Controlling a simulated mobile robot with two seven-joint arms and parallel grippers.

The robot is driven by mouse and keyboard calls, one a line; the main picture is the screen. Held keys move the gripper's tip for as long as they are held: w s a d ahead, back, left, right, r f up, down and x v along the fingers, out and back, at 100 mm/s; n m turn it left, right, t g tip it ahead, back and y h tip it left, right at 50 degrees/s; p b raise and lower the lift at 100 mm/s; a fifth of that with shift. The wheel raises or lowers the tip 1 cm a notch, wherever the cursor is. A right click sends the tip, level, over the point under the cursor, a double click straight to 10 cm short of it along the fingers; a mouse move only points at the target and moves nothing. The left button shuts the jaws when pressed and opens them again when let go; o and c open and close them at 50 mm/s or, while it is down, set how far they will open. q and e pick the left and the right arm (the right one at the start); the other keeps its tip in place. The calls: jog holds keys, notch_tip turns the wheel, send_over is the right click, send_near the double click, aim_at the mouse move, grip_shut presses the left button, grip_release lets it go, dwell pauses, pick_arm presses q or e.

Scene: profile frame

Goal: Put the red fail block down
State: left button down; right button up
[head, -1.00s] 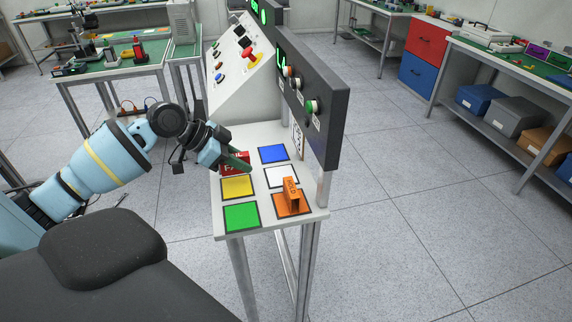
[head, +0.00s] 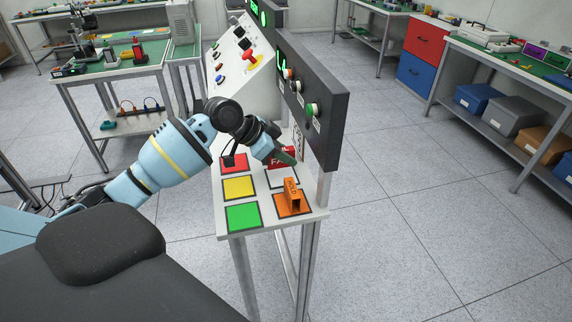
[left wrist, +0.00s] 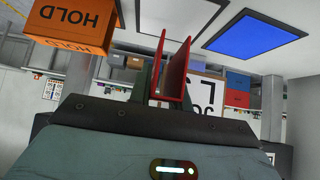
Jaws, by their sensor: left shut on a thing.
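My left gripper (head: 287,158) is shut on the red fail block (head: 279,158). The block is over the far right part of the small white table, between the blue and white squares as seen from the head. In the left wrist view, the red block (left wrist: 174,72) is between the green fingers, with the white square (left wrist: 178,14) and blue square (left wrist: 256,34) beyond. The white square (head: 277,182) is partly hidden in the head view, and the blue one is hidden. I cannot tell the height of the gap below the block. My right gripper is not in view.
An orange HOLD block (head: 292,194) stands on the orange square near the front right. The red (head: 234,163), yellow (head: 239,187) and green (head: 243,216) squares are bare on the left. A dark panel with buttons (head: 322,115) rises along the right side.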

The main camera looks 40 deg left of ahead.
aim_at(286, 166)
pick_arm(q)
notch_tip(286, 166, down, 2)
jog(key=shift+w+d+f, duration=0.1)
jog(key=shift+f, duration=0.6)
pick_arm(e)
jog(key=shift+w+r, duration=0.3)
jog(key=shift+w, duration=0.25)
pick_arm(q)
jog(key=c, duration=1.3)
grip_release()
jog(key=shift+f, duration=0.15)
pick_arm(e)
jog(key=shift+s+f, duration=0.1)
